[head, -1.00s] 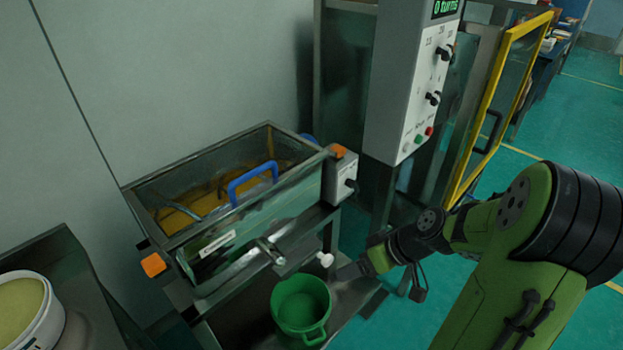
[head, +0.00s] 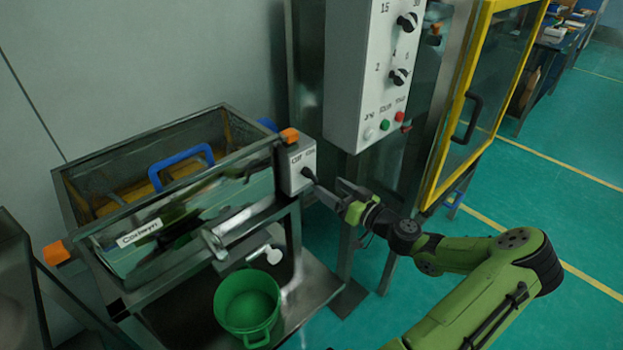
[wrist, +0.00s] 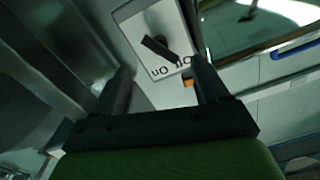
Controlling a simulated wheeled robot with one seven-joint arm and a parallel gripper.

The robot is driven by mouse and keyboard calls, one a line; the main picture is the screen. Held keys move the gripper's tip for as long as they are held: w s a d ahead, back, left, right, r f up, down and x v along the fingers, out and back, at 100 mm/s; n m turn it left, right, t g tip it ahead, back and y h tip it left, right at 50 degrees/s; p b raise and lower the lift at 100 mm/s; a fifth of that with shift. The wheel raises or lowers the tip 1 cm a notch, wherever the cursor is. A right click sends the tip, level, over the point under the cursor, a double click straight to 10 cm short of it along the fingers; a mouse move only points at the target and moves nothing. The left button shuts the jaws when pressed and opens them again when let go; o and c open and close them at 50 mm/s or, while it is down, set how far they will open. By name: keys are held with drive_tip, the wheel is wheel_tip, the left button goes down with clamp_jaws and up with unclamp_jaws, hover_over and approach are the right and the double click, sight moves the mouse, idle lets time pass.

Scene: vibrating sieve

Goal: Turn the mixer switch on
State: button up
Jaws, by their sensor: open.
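The mixer switch is a black lever knob (head: 308,174) on a small light-grey box (head: 293,181) at the right end of the mixer tank (head: 195,200). In the wrist view the knob (wrist: 158,46) lies slanted on a white plate lettered Off and On, which appears upside down. I cannot tell for sure which word it points to. My gripper (head: 328,190) is close in front of the switch, at its right in the head view. In the wrist view its two fingers (wrist: 161,68) are apart, with the knob ahead between their tips. No contact can be made out.
A grey control panel (head: 352,85) with knobs and buttons hangs behind and above my gripper. A yellow-framed door (head: 433,180) stands to its right. A green bucket (head: 247,305) sits on the lower shelf. Orange corner pieces (head: 290,134) mark the tank. Green floor at right is open.

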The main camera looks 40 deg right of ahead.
sight(314, 177)
drive_tip(key=w, duration=0.7)
drive_tip(key=shift+w+a+b, duration=0.25)
drive_tip(key=shift+w+b, duration=0.1)
drive_tip(key=shift+w, duration=0.05)
clamp_jaws()
